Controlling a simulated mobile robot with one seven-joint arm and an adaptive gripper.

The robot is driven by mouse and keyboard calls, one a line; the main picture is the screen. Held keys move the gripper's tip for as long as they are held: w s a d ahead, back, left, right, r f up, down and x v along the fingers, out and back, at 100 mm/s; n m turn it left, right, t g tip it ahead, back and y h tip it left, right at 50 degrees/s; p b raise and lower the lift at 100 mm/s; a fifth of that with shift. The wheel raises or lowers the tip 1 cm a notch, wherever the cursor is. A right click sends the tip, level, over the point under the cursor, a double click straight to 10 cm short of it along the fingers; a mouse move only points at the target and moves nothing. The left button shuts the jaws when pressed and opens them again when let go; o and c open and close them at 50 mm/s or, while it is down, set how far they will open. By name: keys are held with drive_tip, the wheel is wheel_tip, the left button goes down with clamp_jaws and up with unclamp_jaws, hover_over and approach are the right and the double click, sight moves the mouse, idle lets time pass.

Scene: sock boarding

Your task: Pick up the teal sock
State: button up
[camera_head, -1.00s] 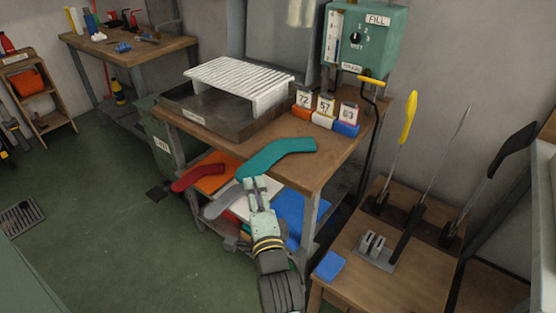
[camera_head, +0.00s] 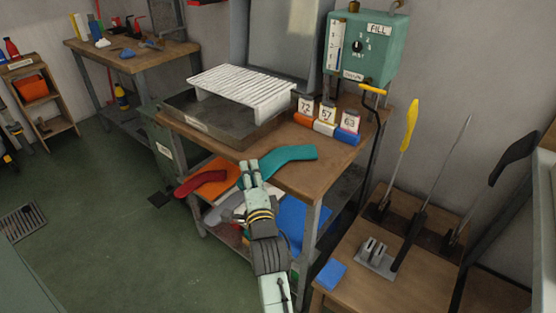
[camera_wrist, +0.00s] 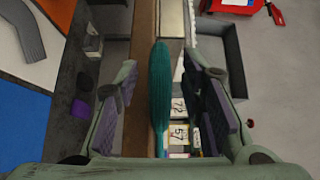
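The teal sock (camera_head: 287,154) lies at the front edge of the wooden table (camera_head: 300,180), its left end partly hidden behind my gripper. My gripper (camera_head: 249,165) is at that left end in the head view. In the wrist view the teal sock (camera_wrist: 160,95) runs lengthwise between the two fingers of my gripper (camera_wrist: 160,78). The fingers are apart, with a gap on each side of the sock. I cannot tell how far above or around the sock the fingertips are.
A tray (camera_head: 215,130) with a white ribbed rack (camera_head: 243,85) stands on the table. Number cards (camera_head: 327,112) stand at its right back. A red sock (camera_head: 202,181) and a grey sock (camera_head: 222,210) lie lower down. A side table (camera_head: 350,290) with upright tools is at right.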

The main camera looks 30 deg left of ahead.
clamp_jaws()
idle(0.3)
